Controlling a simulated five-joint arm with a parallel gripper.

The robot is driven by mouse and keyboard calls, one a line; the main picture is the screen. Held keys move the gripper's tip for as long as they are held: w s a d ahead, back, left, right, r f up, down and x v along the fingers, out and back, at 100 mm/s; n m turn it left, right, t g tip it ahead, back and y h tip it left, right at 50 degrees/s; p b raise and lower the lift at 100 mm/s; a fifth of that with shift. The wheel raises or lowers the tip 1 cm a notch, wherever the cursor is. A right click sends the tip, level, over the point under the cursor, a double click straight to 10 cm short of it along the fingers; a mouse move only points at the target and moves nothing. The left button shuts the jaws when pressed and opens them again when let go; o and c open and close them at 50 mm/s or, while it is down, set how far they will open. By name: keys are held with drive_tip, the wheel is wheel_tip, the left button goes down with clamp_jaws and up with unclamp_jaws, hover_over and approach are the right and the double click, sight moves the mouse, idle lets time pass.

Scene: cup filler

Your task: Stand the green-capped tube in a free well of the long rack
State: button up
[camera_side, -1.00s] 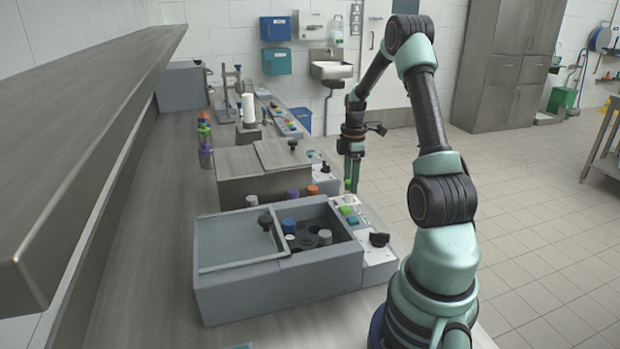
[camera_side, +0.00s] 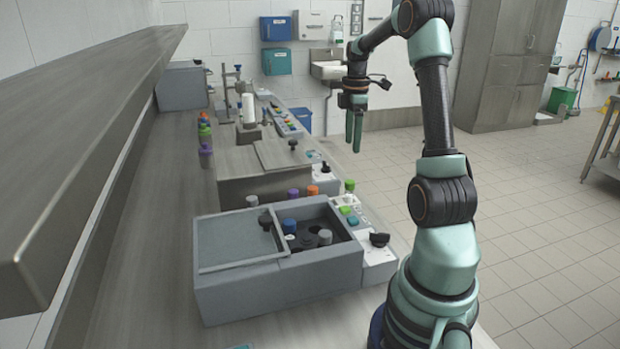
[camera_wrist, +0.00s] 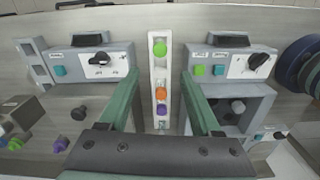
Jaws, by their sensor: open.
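The green-capped tube stands upright at one end of the white long rack (camera_wrist: 161,69); its green cap (camera_wrist: 160,49) shows in the wrist view. The cap also shows in the side view (camera_side: 350,186), with little of the tube below it. An orange-capped tube (camera_wrist: 161,93) and a purple-capped tube (camera_wrist: 162,110) stand farther along the same rack. My gripper (camera_side: 354,146) is open and empty above the green cap, clear of it. In the wrist view its fingers lie on either side of the rack. The tube's foot is hidden in the rack.
A grey box with an open well (camera_side: 340,268) and a sliding lid stands in front of the rack. Another lidded box (camera_side: 235,188) stands behind it. Several colour-capped bottles (camera_side: 204,135) stand at the left. A grey shelf (camera_side: 90,120) overhangs the left side.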

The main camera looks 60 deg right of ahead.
drive_tip(key=w+a+r+m+t, duration=0.1)
drive_tip(key=w+a+r+m, duration=0.1)
drive_tip(key=a, duration=0.6)
drive_tip(key=w+a+r+m+t+h, duration=0.1)
drive_tip(key=a+r, duration=0.1)
drive_tip(key=a, duration=0.7)
drive_tip(key=w+a+r+m+t, duration=0.2)
drive_tip(key=a+r, duration=0.1)
drive_tip(key=a, duration=0.5)
drive_tip(key=s+a+f+m, duration=0.1)
drive_tip(key=a, duration=0.4)
drive_tip(key=s+a+f+m+t+y, duration=0.1)
drive_tip(key=s+a, duration=0.1)
drive_tip(key=a, duration=0.3)
drive_tip(key=shift+s+a+m+t, duration=0.3)
drive_tip(key=shift+a, duration=0.1)
drive_tip(key=shift+o, duration=0.3)
drive_tip(key=shift+r, duration=0.1)
